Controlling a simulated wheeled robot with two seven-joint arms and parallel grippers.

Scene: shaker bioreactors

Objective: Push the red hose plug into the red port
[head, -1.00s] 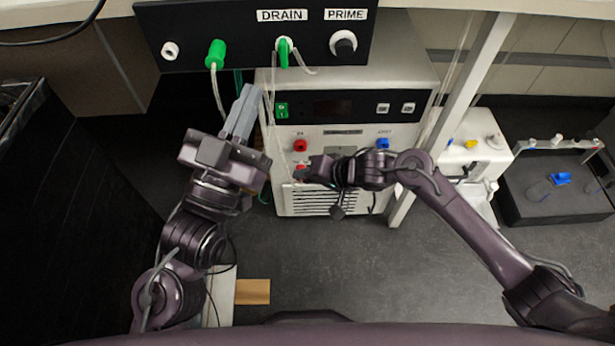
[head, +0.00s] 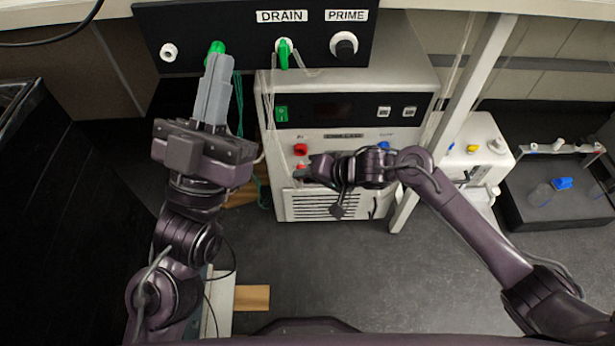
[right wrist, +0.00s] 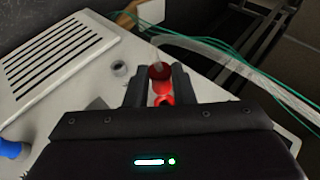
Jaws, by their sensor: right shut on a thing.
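The red hose plug (right wrist: 158,72) is between the fingertips of my right gripper (right wrist: 160,84), which is shut on it. A thin clear hose runs from the plug. A brighter red part (right wrist: 163,98), seemingly the red port, shows just beside it; I cannot tell if they touch. In the head view, the red port (head: 300,149) is on the white machine's front, and my right gripper (head: 306,172) is just below it. My left gripper (head: 217,62) is raised at the green plug (head: 217,47) on the black panel; its fingers look close together, any gap unclear.
The white machine (head: 400,85) also has a blue port (head: 383,146) and a grille. The black panel (head: 250,50) with DRAIN and PRIME hangs above. Green tubes (right wrist: 245,55) pass near the right gripper. A white post (head: 460,105) stands right of the machine. The floor is open.

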